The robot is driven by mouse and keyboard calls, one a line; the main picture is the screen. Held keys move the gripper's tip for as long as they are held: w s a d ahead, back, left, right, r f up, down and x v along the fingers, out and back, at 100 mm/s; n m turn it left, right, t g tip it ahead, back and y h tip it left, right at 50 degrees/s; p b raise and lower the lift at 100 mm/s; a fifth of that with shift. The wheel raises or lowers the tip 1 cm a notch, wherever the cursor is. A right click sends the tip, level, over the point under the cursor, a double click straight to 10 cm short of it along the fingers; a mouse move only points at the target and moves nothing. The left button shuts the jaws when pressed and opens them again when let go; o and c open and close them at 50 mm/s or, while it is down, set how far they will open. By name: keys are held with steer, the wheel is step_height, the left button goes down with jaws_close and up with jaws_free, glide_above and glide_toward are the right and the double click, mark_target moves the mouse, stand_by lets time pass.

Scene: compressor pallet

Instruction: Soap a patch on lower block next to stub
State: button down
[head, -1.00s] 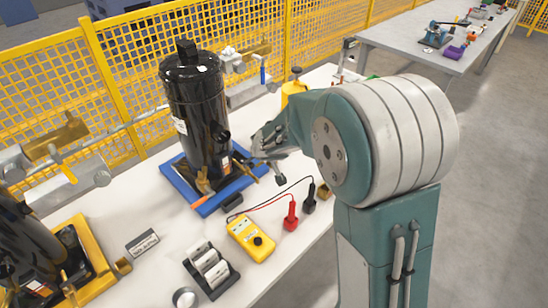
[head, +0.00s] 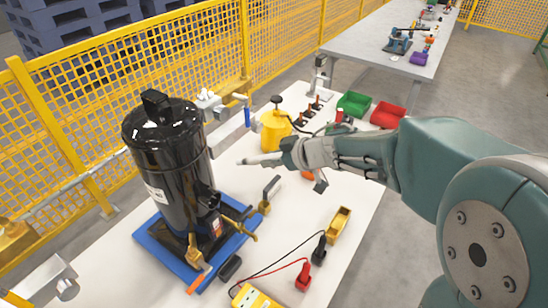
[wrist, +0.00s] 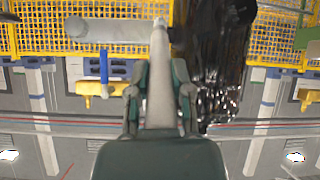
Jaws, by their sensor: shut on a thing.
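The black compressor (head: 170,150) stands upright on a blue pallet (head: 150,238). Brass fittings (head: 236,222) stick out at its lower right, and a brass block (head: 195,252) sits at its foot. Which is the task's lower block or stub I cannot tell. My gripper (head: 288,154) is shut on a pale grey tapered tool (head: 258,160), whose tip points left at the compressor, apart from it in the picture. The wrist view shows the tool (wrist: 160,85) between the fingers, with the compressor (wrist: 215,60) close on the right.
A yellow pot (head: 275,132) stands behind my gripper. A yellow tray (head: 338,226), red probe (head: 303,276), black probe (head: 319,250) and yellow meter (head: 250,299) lie nearer. Green (head: 353,104) and red (head: 388,115) bins are at right. Yellow mesh fence (head: 200,60) runs behind.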

mark_target(251, 158)
steer(key=shift+w+a, duration=0.35)
steer(key=a, duration=0.1)
steer(key=w+a, duration=0.1)
steer(key=a, duration=0.1)
steer(key=w+a, duration=0.1)
steer(key=shift+a+f, duration=0.1)
steer(key=shift+a, duration=0.1)
steer(key=shift+d, duration=0.25)
steer(key=shift+w+a, duration=0.1)
steer(key=shift+a, duration=0.2)
steer(key=shift+w+a, duration=0.3)
steer(key=shift+a, duration=0.15)
